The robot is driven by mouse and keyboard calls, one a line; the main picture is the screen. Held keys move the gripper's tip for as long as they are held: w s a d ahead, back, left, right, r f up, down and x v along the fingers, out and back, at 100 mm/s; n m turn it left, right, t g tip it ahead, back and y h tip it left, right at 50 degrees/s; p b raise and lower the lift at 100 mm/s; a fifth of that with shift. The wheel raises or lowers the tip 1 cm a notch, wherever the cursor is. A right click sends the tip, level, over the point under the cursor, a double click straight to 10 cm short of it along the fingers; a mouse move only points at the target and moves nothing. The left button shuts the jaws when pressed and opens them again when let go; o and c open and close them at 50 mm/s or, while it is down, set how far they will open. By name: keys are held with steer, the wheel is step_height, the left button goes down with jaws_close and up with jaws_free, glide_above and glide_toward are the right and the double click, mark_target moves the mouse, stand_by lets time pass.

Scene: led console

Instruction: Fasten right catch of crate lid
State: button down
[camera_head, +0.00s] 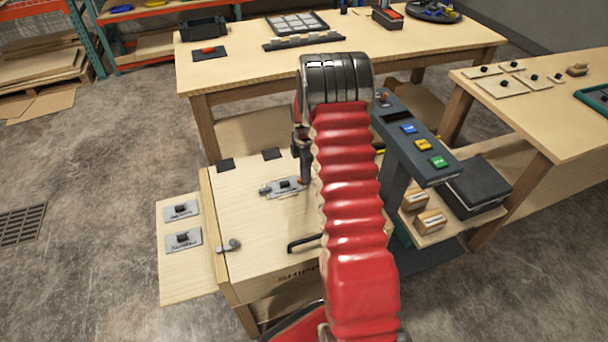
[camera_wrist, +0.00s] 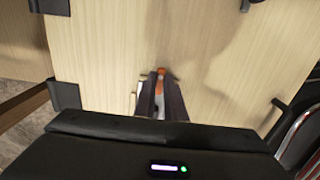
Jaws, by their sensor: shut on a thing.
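The pale wooden crate lid (camera_head: 245,205) lies flat on the crate, with dark hinges at its back edge. A grey metal catch with a round knob (camera_head: 230,245) is at the lid's front left corner. The right catch is not visible; my red arm covers the right side of the lid. My gripper (camera_head: 304,181) points down at the middle of the lid, beside a metal plate with a dark knob (camera_head: 287,184). In the wrist view my gripper (camera_wrist: 160,95) is shut on a small orange piece (camera_wrist: 161,71), mostly hidden between the fingers.
A black handle (camera_head: 303,243) stands at the lid's front. A side board with two labelled plates (camera_head: 182,226) is at the left. A console with coloured buttons (camera_head: 410,130) stands close on the right. A long workbench (camera_head: 230,72) is behind the crate.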

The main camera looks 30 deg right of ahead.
steer(key=shift+w+d, duration=0.1)
steer(key=shift+d, duration=0.05)
steer(key=c, duration=1.8)
jaws_free()
steer(key=shift+r, duration=0.1)
step_height(320, 180, up, 14)
steer(key=shift+f, duration=0.2)
